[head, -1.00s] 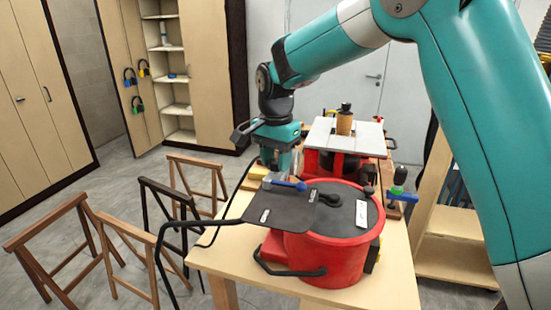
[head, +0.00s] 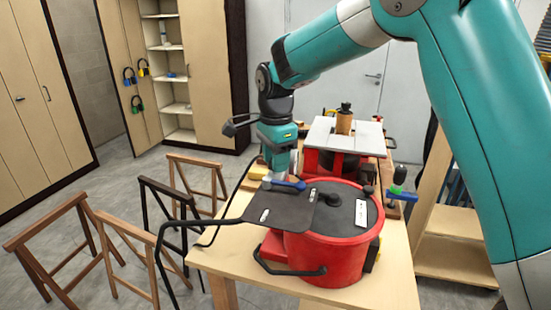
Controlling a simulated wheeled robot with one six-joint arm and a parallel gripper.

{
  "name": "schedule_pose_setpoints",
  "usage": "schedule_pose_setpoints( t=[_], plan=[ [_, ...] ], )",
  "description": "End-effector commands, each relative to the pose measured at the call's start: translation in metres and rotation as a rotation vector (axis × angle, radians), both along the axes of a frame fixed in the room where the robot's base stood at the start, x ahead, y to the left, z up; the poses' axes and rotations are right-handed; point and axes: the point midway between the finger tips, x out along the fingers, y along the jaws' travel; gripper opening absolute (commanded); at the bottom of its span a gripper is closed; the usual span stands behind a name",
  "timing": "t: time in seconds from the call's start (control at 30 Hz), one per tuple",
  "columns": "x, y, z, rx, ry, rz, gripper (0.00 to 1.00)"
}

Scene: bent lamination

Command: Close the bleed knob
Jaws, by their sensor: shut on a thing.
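My gripper (head: 283,178) points down at the back left of a red round pot (head: 330,255) with a dark lid. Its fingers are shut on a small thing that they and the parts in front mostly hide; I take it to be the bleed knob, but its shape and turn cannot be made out. A blue lever-like handle (head: 288,185) lies right in front of the fingertips, above the back edge of a dark flat plate (head: 278,208).
The pot stands on a wooden table (head: 385,292). Behind it is a red machine with a pale top (head: 346,135). A blue-handled part (head: 403,193) is at the right. Trestles (head: 70,240) stand on the floor at left.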

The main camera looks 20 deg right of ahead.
Motion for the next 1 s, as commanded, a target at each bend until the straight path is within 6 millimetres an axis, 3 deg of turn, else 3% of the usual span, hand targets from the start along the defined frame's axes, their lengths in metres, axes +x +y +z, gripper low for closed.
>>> schedule_pose_setpoints(
  t=[0.27, 0.3, 0.4, 0.77, 0.87, 1.0],
  plan=[
    [0.002, 0.000, 0.003, 0.001, -0.010, -0.003, 0.12],
    [0.002, 0.000, 0.003, 0.001, -0.010, -0.003, 0.38],
    [0.002, 0.000, 0.003, 0.001, -0.009, -0.003, 0.61],
    [0.001, 0.000, 0.005, 0.001, -0.004, -0.001, 0.61],
    [0.001, 0.000, 0.017, 0.001, -0.007, 0.000, 0.61],
    [0.002, 0.000, 0.046, 0.002, -0.010, -0.001, 0.61]
  ],
)
